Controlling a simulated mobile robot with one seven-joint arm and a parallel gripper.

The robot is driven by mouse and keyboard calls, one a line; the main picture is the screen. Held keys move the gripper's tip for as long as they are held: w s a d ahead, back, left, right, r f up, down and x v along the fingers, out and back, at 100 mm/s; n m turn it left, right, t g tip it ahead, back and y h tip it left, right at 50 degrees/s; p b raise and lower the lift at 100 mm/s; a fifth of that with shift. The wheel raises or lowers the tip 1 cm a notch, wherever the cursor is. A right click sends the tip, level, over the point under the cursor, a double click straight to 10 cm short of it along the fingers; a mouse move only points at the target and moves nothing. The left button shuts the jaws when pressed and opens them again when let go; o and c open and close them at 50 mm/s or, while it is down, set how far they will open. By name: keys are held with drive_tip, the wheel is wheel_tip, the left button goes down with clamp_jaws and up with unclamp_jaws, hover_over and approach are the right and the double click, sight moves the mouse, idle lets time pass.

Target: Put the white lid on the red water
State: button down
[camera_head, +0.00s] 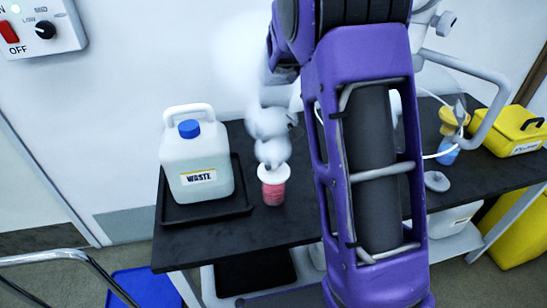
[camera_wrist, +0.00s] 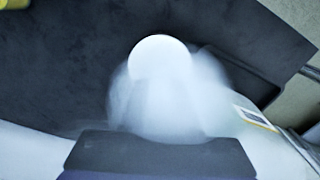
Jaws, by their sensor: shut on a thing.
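The red water (camera_head: 273,192) is in a small clear cup on the black bench, just right of the waste jug. The white lid (camera_head: 274,173) shows as a pale disc at the top of the cup; I cannot tell whether it is fully seated. In the wrist view the lid (camera_wrist: 160,55) is a bright white round. My gripper (camera_head: 272,158) is directly above the cup, shut on the lid. White vapour blurs its fingers in both views. The red water does not show in the wrist view.
A white waste jug (camera_head: 197,155) with a blue cap stands in a black tray (camera_head: 206,212) at the left. A yellow case (camera_head: 505,132) and a small blue-liquid bottle (camera_head: 447,150) are at the right. My purple arm hides the bench middle.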

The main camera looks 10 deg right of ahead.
drive_tip(key=shift+f, duration=0.35)
drive_tip(key=shift+f+b, duration=0.25)
drive_tip(key=shift+b, duration=0.05)
idle(0.3)
drive_tip(key=shift+c, duration=0.8)
unclamp_jaws()
drive_tip(key=shift+r, duration=0.1)
drive_tip(key=shift+r+p, duration=2.65)
drive_tip(key=shift+r, duration=0.8)
